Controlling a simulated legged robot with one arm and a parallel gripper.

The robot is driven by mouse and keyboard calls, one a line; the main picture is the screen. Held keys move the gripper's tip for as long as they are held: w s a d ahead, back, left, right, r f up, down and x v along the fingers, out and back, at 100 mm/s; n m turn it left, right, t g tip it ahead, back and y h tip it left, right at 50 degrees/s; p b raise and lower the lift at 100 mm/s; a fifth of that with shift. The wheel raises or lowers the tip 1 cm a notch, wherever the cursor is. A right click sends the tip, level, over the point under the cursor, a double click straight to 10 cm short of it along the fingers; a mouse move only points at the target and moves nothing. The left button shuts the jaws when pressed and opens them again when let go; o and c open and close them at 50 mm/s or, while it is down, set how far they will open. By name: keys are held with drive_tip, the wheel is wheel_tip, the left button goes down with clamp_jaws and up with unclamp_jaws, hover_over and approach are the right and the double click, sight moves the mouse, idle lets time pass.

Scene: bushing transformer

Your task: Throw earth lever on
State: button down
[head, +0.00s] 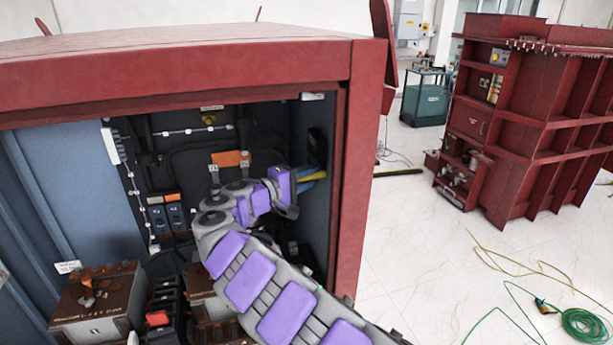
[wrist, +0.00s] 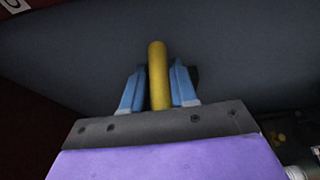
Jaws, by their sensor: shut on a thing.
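The earth lever (wrist: 157,75) is a yellow rod, seen in the wrist view between the two blue fingers of my gripper (wrist: 158,88). The fingers are shut on it, one on each side. My purple and grey arm reaches into the cabinet from the lower right. The lever's base is hard to make out, partly hidden by the gripper.
The red cabinet frame (head: 362,150) borders the opening closely on the right and above. Brown boxes (head: 97,300) and a black unit with a red part (head: 165,312) stand low inside. Outside are a large red transformer (head: 540,115), a green cart (head: 425,97) and a coiled green hose (head: 585,325) on the white floor.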

wheel_tip(320, 180, down, 8)
drive_tip(key=w+b, duration=0.1)
drive_tip(key=shift+w+a+r, duration=0.2)
drive_tip(key=shift+w+a, duration=0.05)
drive_tip(key=shift+a, duration=0.1)
drive_tip(key=shift+f, duration=0.1)
idle(0.4)
drive_tip(key=c, duration=1.3)
unclamp_jaws()
drive_tip(key=o, duration=0.3)
drive_tip(key=shift+w+f, duration=0.15)
drive_tip(key=shift+w, duration=0.05)
drive_tip(key=shift+a, duration=0.1)
drive_tip(key=shift+s, duration=0.1)
